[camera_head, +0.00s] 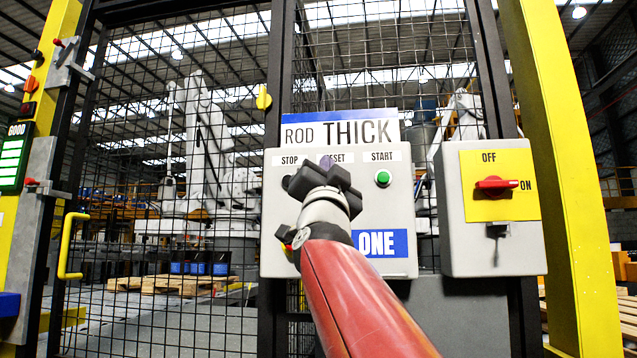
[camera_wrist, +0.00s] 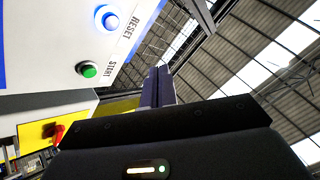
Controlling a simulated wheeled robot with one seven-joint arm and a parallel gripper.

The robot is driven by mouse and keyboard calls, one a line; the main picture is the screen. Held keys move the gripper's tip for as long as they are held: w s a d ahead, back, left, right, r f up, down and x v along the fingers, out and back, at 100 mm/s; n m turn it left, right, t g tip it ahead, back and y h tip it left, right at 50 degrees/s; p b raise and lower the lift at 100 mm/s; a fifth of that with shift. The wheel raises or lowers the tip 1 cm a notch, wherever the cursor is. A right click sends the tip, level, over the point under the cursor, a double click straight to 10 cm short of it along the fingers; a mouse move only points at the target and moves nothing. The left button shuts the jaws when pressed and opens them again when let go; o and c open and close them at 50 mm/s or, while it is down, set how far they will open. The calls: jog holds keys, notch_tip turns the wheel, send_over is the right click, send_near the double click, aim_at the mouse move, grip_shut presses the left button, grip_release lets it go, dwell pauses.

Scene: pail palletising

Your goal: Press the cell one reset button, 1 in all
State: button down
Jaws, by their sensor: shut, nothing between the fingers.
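The cell one control box (camera_head: 405,215) is light grey, with a blue "ONE" label and buttons marked STOP, RESET and START. The RESET button is hidden behind my gripper in the head view. In the wrist view the blue, ringed RESET button (camera_wrist: 107,18) shows at the upper left, with the green START button (camera_wrist: 88,70) below it. My gripper (camera_head: 328,163) is shut and empty in front of the box, over the RESET place. In the wrist view its fingers (camera_wrist: 158,80) appear right of the buttons, apart from RESET.
A switch box with a red OFF/ON handle (camera_head: 496,184) stands right of the control box. A "ROD THICK" sign (camera_head: 340,131) is above it. Black mesh fence (camera_head: 130,200) and a yellow post (camera_head: 565,170) frame the area. A yellow door handle (camera_head: 68,246) sticks out at left.

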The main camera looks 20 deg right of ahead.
jog(key=w+d+p, duration=0.1)
jog(key=w+d, duration=0.4)
jog(key=w, duration=0.2)
jog(key=shift+w+p, duration=0.15)
jog(key=shift+p, duration=0.25)
jog(key=shift+w+d, duration=0.1)
dwell(2.0)
jog(key=shift+w+d, duration=0.15)
jog(key=shift+w, duration=0.1)
jog(key=shift+w+d+p, duration=0.3)
jog(key=shift+w+p, duration=0.1)
dwell(0.8)
dwell(0.3)
jog(key=shift+s+a+b, duration=0.4)
jog(key=shift+s+a, duration=0.15)
jog(key=shift+s, duration=0.15)
